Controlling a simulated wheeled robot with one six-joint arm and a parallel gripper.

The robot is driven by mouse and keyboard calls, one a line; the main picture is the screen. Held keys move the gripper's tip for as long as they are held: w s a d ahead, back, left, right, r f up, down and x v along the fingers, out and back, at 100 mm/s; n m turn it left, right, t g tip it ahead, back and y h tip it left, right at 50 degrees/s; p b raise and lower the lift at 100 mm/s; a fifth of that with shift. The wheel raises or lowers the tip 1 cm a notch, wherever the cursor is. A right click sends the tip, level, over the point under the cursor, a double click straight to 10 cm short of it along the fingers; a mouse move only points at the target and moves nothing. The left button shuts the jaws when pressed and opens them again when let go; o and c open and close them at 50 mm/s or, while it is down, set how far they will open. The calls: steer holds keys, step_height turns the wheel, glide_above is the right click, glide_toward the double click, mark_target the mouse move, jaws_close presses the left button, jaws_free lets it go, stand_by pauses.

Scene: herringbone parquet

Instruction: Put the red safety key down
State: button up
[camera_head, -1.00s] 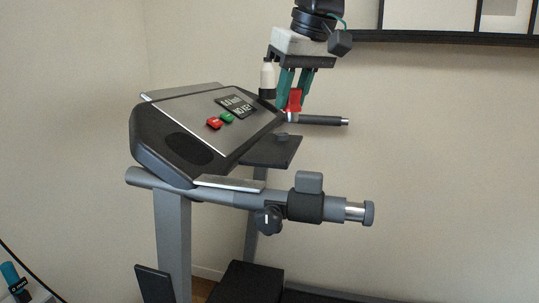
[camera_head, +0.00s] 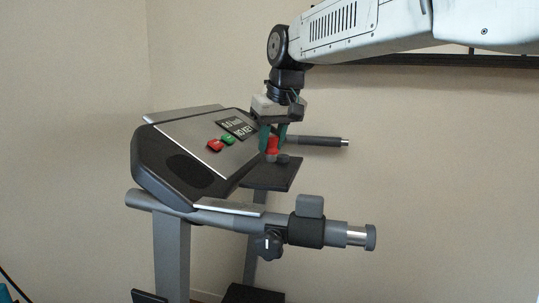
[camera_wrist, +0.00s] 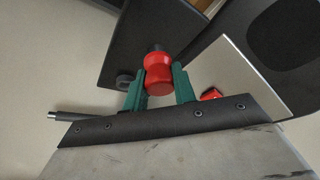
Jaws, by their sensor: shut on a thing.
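The red safety key (camera_head: 272,146) is a small red knob with a dark end. My gripper (camera_head: 273,140) is shut on it, with a green finger on each side, pointing down. They are over the dark flat shelf (camera_head: 270,178) beside the treadmill console (camera_head: 185,155). In the wrist view the key (camera_wrist: 158,76) sits between the green fingers (camera_wrist: 159,88), its dark end toward the dark shelf (camera_wrist: 150,28). I cannot tell whether the key touches the shelf. The console display (camera_head: 237,127) reads NO KEY.
A small dark round piece (camera_head: 283,158) is at the shelf's far edge, close to the key. A handlebar (camera_head: 318,141) sticks out behind. Red (camera_head: 215,146) and green (camera_head: 228,139) buttons are on the console. A lower rail with a clamp (camera_head: 306,230) is in front.

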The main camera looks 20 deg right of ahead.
mark_target(270, 155)
steer(key=shift+w, duration=0.35)
steer(key=shift+f, duration=1.8)
steer(key=shift+f, duration=0.1)
steer(key=o, duration=0.9)
steer(key=shift+o, duration=0.2)
steer(key=v, duration=1.2)
